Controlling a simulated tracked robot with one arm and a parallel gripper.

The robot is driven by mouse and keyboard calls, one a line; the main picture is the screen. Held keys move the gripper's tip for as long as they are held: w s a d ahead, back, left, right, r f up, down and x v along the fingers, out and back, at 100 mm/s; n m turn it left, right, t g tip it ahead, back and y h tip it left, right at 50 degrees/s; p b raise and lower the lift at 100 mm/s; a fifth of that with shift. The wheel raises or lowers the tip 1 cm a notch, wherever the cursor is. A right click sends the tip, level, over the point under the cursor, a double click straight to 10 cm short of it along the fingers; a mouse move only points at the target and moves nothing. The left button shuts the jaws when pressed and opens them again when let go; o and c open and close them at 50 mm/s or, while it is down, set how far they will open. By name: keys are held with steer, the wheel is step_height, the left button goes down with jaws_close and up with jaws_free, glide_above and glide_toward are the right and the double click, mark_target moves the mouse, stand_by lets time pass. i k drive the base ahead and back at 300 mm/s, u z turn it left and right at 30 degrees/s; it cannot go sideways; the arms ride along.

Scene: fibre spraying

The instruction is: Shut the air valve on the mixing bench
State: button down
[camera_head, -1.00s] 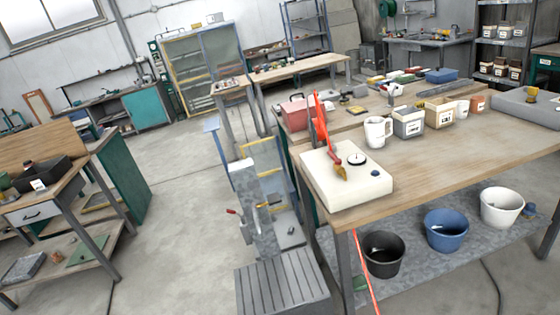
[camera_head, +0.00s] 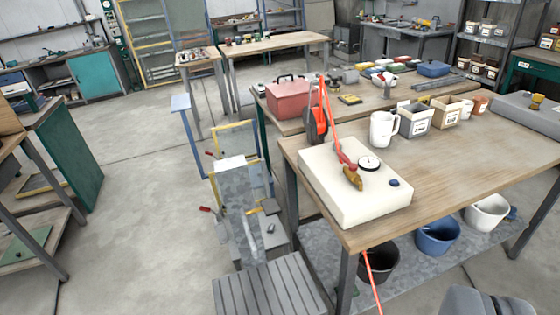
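On the wooden bench (camera_head: 450,165) at the right, a white box (camera_head: 340,200) sits at the near left corner. On its top are a brass fitting with a red part (camera_head: 352,177), which looks like the air valve, a round white gauge (camera_head: 370,163) and a small blue knob (camera_head: 394,183). A red hose (camera_head: 332,130) rises from the fitting. The fitting is too small to tell whether the valve is open or shut. My gripper's fingers are not in view. A dark grey rounded shape (camera_head: 484,301) at the bottom right edge may be part of my arm.
A white mug (camera_head: 383,129) and labelled boxes (camera_head: 446,111) stand behind the white box. Buckets, one blue (camera_head: 438,236), stand under the bench. A grey ridged platform (camera_head: 268,290) and metal stand lie left of the bench. Floor (camera_head: 140,210) further left is clear.

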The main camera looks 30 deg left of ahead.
mark_target(352, 167)
steer(key=u, duration=0.05)
steer(key=k, duration=0.7)
steer(key=u, duration=0.25)
steer(key=i, duration=0.7)
steer(key=z, duration=0.15)
steer(key=k, duration=0.6)
steer(key=z, duration=0.55)
steer(key=i, duration=1.7)
